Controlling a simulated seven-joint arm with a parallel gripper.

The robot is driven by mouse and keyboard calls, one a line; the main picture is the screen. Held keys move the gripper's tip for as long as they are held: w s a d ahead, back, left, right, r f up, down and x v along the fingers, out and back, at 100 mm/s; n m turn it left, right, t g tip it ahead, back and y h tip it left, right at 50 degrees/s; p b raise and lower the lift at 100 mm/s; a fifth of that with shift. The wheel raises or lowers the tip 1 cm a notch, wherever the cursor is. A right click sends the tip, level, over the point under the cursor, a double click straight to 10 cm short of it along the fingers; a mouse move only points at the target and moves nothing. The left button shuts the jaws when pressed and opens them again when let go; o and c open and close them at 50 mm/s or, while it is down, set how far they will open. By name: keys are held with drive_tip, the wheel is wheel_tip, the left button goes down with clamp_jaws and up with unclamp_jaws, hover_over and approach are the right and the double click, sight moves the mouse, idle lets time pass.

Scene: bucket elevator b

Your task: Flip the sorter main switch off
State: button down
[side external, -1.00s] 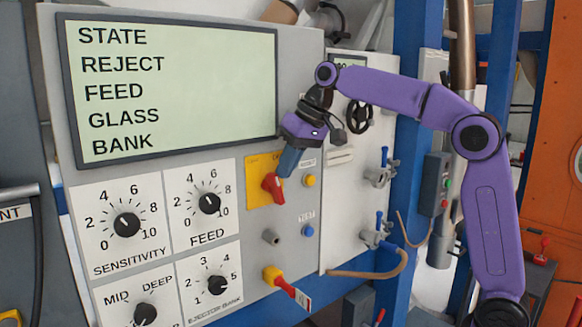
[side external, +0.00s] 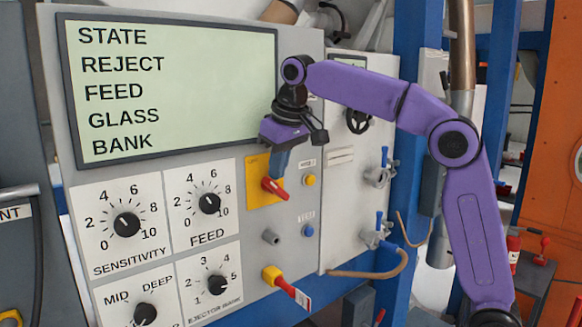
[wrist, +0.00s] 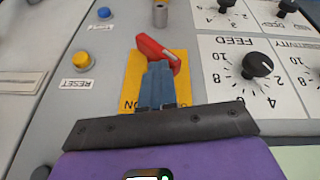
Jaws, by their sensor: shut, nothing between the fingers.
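The main switch has a red handle (side external: 275,189) on a yellow plate (side external: 256,196), on the grey panel right of the dials. The handle lies at a slant, its right end lower in the side view. In the wrist view, which is upside down, the red handle (wrist: 158,50) lies just beyond my fingertips, and part of the word ON shows on the plate (wrist: 130,88). My gripper (side external: 278,172), with blue fingers, is shut and empty. Its tips (wrist: 158,66) are at the handle's upper side, touching or nearly so; I cannot tell which. The fingers hide part of the plate.
A yellow button (side external: 310,180) labelled RESET and a blue button (side external: 307,230) sit to the right. A grey knob (side external: 270,236) and a red-and-yellow lever (side external: 285,284) are below. The FEED dial (side external: 209,203) is left. The display (side external: 200,95) is above.

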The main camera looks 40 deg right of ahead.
drive_tip(key=shift+a+r, duration=0.1)
idle(0.3)
drive_tip(key=v, duration=0.7)
drive_tip(key=shift+s, duration=0.15)
drive_tip(key=s+a+f+n+g+y, duration=0.1)
drive_tip(key=s+a+f+n+g, duration=0.15)
drive_tip(key=s+f+n, duration=0.75)
drive_tip(key=s+d+f, duration=0.5)
drive_tip(key=s+f, duration=0.5)
drive_tip(key=s, duration=0.2)
drive_tip(key=s+d+f+g, duration=0.1)
drive_tip(key=s+d+f, duration=0.3)
drive_tip(key=s+f, duration=0.6)
drive_tip(key=shift+s+d, duration=0.35)
drive_tip(key=shift+s, duration=0.85)
drive_tip(key=shift+g, duration=0.25)
